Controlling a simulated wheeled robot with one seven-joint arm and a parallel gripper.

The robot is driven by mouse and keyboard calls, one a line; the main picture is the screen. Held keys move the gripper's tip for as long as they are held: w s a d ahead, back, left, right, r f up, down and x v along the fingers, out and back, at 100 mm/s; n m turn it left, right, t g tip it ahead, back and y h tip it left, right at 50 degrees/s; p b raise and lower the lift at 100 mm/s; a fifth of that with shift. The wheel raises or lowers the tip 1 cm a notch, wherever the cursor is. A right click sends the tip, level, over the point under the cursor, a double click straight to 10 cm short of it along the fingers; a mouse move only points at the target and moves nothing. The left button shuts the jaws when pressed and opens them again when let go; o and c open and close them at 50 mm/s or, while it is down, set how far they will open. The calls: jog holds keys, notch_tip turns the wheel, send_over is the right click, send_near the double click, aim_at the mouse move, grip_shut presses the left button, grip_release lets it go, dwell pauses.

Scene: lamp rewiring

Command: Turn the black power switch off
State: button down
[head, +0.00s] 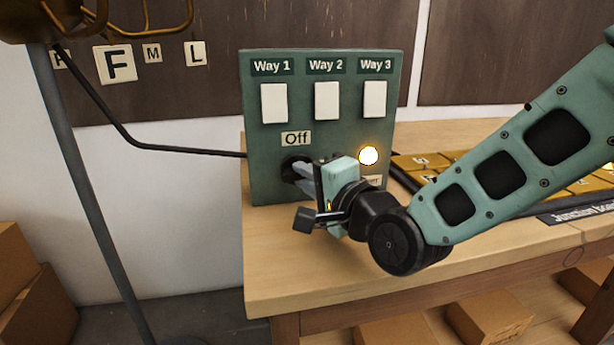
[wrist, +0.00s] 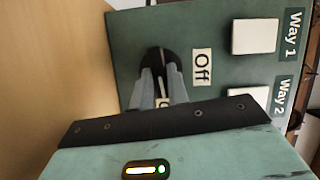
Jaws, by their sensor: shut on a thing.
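The black power switch (head: 289,165) is a round black knob low on the green switch panel (head: 222,130), under the "Off" label (head: 296,139). My gripper (head: 302,172) is at the panel with its fingers closed around the switch's grip. In the wrist view the fingers (wrist: 160,82) stand on either side of the black switch (wrist: 153,58), where a thin pale line shows. The fingers hide part of the switch, so I cannot tell its exact setting. The round indicator light (head: 368,155) to the right glows yellow-white.
White switches Way 1 (head: 273,103), Way 2 (head: 326,101) and Way 3 (head: 375,99) sit above. The junction board (head: 430,165) lies right on the wooden bench (head: 280,270), behind my arm. A lamp pole (head: 85,180) and black cable (head: 150,146) are left.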

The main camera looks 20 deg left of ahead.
jog(key=n, duration=0.1)
jog(key=n+h+p, duration=0.1)
jog(key=n, duration=0.2)
jog(key=shift+s+a+r+h, duration=0.1)
jog(key=shift+r+h, duration=0.2)
jog(key=shift+h, duration=0.1)
jog(key=n+h+p, duration=0.1)
jog(key=n+p, duration=0.1)
jog(key=n, duration=0.1)
jog(key=shift+s+a+r+h+p, duration=0.1)
jog(key=shift+r+h+p, duration=0.1)
jog(key=shift+h+p, duration=0.2)
jog(key=n+h+p, duration=0.1)
jog(key=p, duration=0.2)
jog(key=n+h+p, duration=0.1)
jog(key=n+p, duration=0.1)
jog(key=p, duration=0.1)
jog(key=shift+s+a+r+t, duration=0.1)
jog(key=shift+r+t, duration=0.05)
jog(key=shift+t, duration=0.15)
jog(key=n+h+p, duration=0.1)
jog(key=p, duration=0.1)
jog(key=shift+n+p, duration=0.3)
jog(key=shift+p, duration=0.05)
jog(key=shift+f+n+t+p, duration=0.25)
jog(key=shift+n+t+p, duration=0.05)
jog(key=shift+p, duration=0.15)
jog(key=c, duration=1.4)
grip_release()
jog(key=shift+o, duration=0.2)
